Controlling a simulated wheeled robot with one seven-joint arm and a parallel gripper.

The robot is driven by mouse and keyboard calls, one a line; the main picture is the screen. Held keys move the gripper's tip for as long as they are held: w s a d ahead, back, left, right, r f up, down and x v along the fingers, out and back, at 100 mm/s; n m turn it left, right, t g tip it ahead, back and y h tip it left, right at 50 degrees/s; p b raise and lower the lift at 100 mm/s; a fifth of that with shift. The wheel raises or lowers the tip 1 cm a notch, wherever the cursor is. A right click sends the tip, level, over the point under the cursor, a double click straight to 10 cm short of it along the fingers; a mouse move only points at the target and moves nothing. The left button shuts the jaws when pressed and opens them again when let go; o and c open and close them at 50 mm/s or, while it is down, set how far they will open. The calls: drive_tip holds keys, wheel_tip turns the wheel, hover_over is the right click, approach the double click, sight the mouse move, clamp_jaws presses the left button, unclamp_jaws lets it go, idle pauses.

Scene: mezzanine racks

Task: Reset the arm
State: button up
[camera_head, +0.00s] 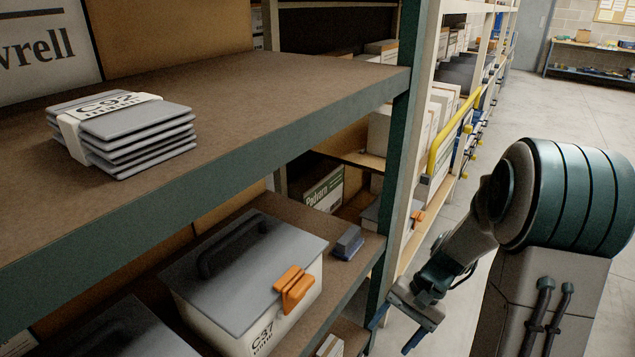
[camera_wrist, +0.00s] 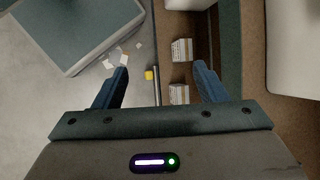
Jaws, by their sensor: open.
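My gripper (camera_head: 396,328) hangs at the lower right of the head view, in front of the rack, pointing down. In the wrist view my gripper (camera_wrist: 164,72) shows its two blue fingers spread wide apart. It is open and nothing is between the fingers. In the head view my arm bends down from a shoulder at the right, and the gripper is just right of the rack's dark green post (camera_head: 387,190). The fingertips are near the lower edge of the head view.
A strapped grey stack (camera_head: 150,125) lies on the upper shelf (camera_head: 250,95). Below it stand a grey-lidded box (camera_head: 245,265) with an orange latch (camera_head: 293,289) and a small grey block (camera_head: 348,243). A yellow rail (camera_head: 447,140) runs along the farther racks. Open floor (camera_head: 540,110) lies to the right.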

drive_tip(key=s+r+n+t+h+p, duration=0.2)
drive_tip(key=s+r+p, duration=0.1)
drive_tip(key=r, duration=0.6)
drive_tip(key=s+r+n+t+h+p, duration=0.1)
drive_tip(key=s+r+n+h+p, duration=0.1)
drive_tip(key=r+p, duration=0.4)
drive_tip(key=s+r+n+t+h+p, duration=0.1)
drive_tip(key=s+r+p, duration=0.3)
drive_tip(key=r, duration=1)
drive_tip(key=shift+s+a+r+n+t+h+p, duration=0.15)
drive_tip(key=shift+s+a+n+t+h+p, duration=0.25)
drive_tip(key=shift+t, duration=0.4)
drive_tip(key=shift+w, duration=0.1)
